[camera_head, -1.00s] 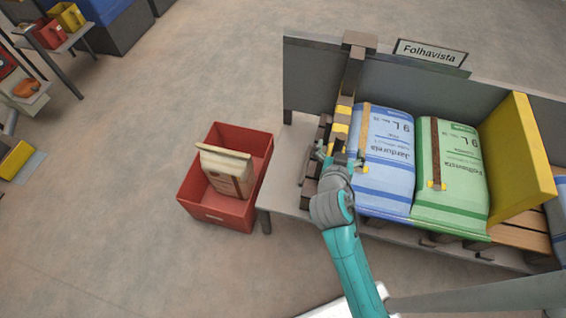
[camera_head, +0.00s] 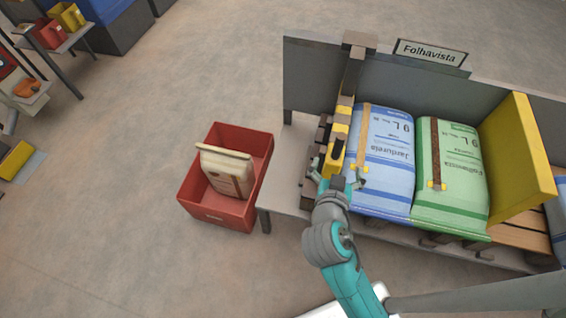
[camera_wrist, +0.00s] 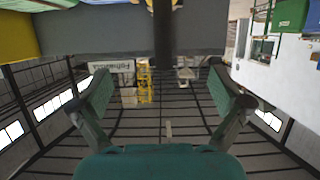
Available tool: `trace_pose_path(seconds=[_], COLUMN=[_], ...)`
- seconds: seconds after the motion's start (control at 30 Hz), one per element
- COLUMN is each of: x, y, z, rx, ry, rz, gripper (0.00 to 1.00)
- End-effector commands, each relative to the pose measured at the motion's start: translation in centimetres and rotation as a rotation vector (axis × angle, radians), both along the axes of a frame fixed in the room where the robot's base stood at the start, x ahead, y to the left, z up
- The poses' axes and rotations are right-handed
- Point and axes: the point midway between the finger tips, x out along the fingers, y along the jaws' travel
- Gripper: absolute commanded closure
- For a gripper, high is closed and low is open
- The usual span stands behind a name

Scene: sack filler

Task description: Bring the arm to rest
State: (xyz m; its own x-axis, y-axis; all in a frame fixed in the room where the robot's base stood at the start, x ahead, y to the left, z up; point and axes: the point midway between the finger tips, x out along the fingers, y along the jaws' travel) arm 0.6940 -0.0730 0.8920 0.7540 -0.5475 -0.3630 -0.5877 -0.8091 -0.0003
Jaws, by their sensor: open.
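My gripper (camera_head: 338,180) is at the left end of the bench, in front of the yellow and dark guide parts and beside the blue sack. In the wrist view my gripper (camera_wrist: 165,100) shows its two fingers spread wide with nothing between them. My teal arm reaches up from the bottom of the head view. It is bent at the wrist.
A blue sack (camera_head: 386,150) and a green sack (camera_head: 450,195) lie on the bench, left of a yellow panel (camera_head: 520,150). A red crate (camera_head: 222,210) holding a beige sack (camera_head: 226,175) stands on the floor to the left. Open floor surrounds the crate.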

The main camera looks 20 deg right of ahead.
Motion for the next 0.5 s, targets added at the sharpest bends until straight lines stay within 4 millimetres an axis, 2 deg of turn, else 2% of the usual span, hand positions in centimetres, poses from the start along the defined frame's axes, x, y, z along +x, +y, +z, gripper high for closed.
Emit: trace_pose_path(seconds=[0.5], x=[-0.31], y=[0.07], z=[-0.44], rx=[-0.005], ry=[0.010], rz=[0.018], gripper=[0.00])
